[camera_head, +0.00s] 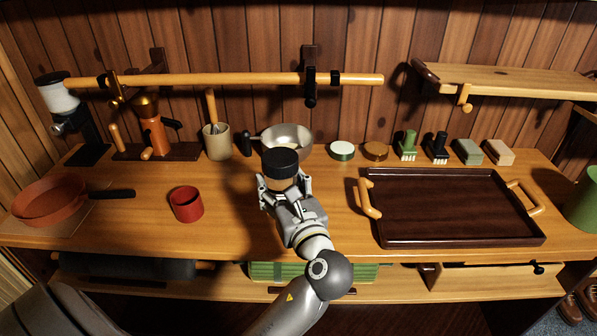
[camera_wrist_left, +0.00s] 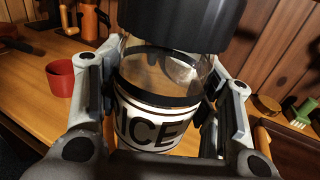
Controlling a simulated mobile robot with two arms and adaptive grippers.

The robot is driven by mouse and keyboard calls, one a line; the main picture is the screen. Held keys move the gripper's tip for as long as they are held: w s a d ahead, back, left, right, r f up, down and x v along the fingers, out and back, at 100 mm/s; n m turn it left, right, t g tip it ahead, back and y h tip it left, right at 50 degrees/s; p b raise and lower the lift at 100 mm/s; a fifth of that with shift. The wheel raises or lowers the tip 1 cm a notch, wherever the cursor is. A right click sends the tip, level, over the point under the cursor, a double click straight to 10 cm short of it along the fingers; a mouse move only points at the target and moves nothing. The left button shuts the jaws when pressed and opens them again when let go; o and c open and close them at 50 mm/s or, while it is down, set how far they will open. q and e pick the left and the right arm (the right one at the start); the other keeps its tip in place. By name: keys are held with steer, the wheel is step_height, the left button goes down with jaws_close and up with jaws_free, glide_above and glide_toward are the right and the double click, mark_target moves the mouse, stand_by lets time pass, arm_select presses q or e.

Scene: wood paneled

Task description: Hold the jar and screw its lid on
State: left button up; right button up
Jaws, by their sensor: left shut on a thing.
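The jar (camera_head: 279,183) is clear glass with a black lid (camera_head: 280,162) on top. In the left wrist view the jar (camera_wrist_left: 150,125) carries a white label with black bands and letters reading "ICE", partly cut off. The black lid (camera_wrist_left: 180,22) sits at the jar's top there; I cannot tell whether it is screwed tight. My left gripper (camera_head: 285,193) is shut around the jar's body, with a finger on each side, below the lid. The left gripper (camera_wrist_left: 155,105) also shows in the wrist view. The jar stands upright above the bench; its base is hidden. My right gripper is not in view.
A dark tray (camera_head: 455,205) with wooden handles lies to the right. A red cup (camera_head: 186,204) and an orange pan (camera_head: 48,199) are at left. A metal bowl (camera_head: 288,137) stands close behind the jar. A wooden rail (camera_head: 230,81) crosses above. Bench is clear between cup and jar.

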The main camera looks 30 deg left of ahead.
arm_select(q)
steer(key=shift+s+d+f+m+t+h, duration=0.25)
steer(key=shift+f+m+t+h, duration=0.15)
steer(key=shift+t, duration=0.1)
steer(key=s+d+f+m+t+h, duration=0.3)
steer(key=s+d+m+h, duration=0.2)
steer(key=d+h, duration=0.1)
steer(key=s+d+f+m+t+h, duration=0.3)
steer(key=s+d+f+m+h, duration=0.1)
steer(key=s+d+m+h, duration=0.1)
steer(key=d+h, duration=0.1)
steer(key=h, duration=0.1)
steer(key=shift+d+f+h, duration=0.25)
steer(key=shift+d+h, duration=0.1)
steer(key=shift+h, duration=0.05)
steer(key=w+d+m+g+h, duration=0.2)
steer(key=w+d+m+h, duration=0.1)
steer(key=d, duration=0.4)
steer(key=w+d+r+m+g+h, duration=0.1)
steer(key=w+d+m+h, duration=0.2)
steer(key=d+m+h, duration=0.2)
steer(key=shift+d+g+h, duration=0.4)
steer(key=shift+d+h, duration=0.6)
steer(key=shift+h, duration=0.8)
